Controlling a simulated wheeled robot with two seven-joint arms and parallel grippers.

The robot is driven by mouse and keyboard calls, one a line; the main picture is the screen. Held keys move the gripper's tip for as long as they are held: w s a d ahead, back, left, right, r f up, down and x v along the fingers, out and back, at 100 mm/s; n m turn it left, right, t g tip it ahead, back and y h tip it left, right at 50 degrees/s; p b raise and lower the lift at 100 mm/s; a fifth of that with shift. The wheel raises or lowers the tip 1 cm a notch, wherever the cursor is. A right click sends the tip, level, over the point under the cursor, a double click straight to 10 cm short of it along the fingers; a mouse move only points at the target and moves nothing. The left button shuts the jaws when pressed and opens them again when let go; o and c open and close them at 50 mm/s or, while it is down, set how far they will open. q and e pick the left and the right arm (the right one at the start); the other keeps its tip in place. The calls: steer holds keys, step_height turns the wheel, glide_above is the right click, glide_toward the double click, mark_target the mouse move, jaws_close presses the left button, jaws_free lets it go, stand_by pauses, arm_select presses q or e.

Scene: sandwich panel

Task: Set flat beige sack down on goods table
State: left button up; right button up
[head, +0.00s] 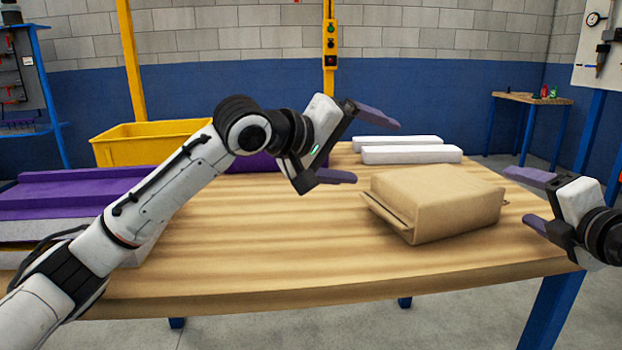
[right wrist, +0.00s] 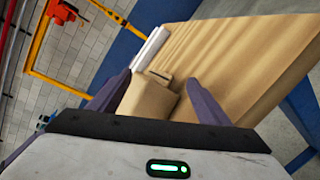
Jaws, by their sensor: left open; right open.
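The flat beige sack (head: 440,198) lies on the right part of the wooden goods table (head: 240,265). It also shows in the right wrist view (right wrist: 148,100), between my right fingers, with the table (right wrist: 235,60) behind it. My left gripper (head: 372,148) is open and empty, in the air to the left of the sack and apart from it. My right gripper (head: 520,197) is open at the table's right edge, its fingers pointing at the sack with a gap between. It shows in the right wrist view (right wrist: 155,95) with both fingers spread.
Two white bars (head: 411,154) lie behind the sack. Purple pieces (head: 70,190) are stacked at the table's left. A yellow bin (head: 140,145) stands behind the left side. The table's front middle is clear.

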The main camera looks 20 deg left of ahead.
steer(key=v, duration=0.8)
steer(key=shift+d, duration=0.3)
steer(key=shift+w, duration=0.15)
